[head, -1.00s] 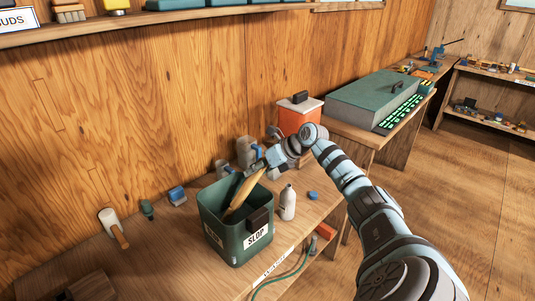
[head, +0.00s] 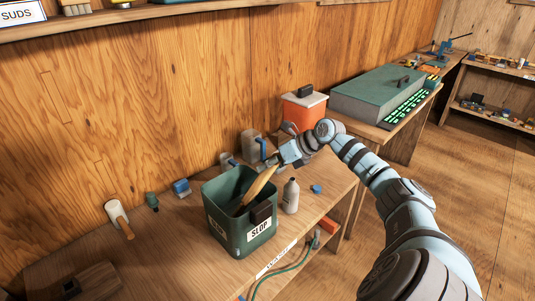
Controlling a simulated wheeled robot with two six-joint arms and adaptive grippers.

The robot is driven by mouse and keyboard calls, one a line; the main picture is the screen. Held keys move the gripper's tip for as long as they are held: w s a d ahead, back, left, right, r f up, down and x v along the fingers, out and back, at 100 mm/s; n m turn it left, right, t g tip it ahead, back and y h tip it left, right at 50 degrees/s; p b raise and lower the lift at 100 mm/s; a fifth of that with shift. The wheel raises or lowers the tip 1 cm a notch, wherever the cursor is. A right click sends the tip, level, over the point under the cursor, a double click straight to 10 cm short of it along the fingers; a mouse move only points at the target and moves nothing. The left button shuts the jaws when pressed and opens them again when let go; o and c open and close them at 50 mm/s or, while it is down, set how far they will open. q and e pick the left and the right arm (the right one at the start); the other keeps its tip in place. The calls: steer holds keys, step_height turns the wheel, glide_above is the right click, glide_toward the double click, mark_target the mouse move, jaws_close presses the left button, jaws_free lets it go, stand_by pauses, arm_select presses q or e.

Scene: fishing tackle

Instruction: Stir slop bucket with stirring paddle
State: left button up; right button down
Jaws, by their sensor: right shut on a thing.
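The slop bucket (head: 241,240) is a dark green, square, open-topped bin with a white SLOP label, standing on the wooden bench. The stirring paddle (head: 262,184) is a light wooden stick leaning in the bucket, its lower end inside below the rim. My right gripper (head: 280,162) is shut on the paddle's upper end, just above and behind the bucket's right rim. The paddle tilts, with its top toward the right. The bottom of the bucket and the paddle's tip cannot be made out. My left gripper is not in view.
A grey-white bottle (head: 291,196) stands close to the bucket's right side, with a small blue block (head: 316,189) beyond it. Grey jugs (head: 251,147) stand behind. A white roller-like item (head: 117,213) and a blue box (head: 181,187) lie left. An orange box (head: 303,113) is farther back.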

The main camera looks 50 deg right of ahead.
step_height(320, 180, up, 17)
steer(key=p, duration=0.8)
stand_by(0.5)
steer(key=shift+r, duration=2.4)
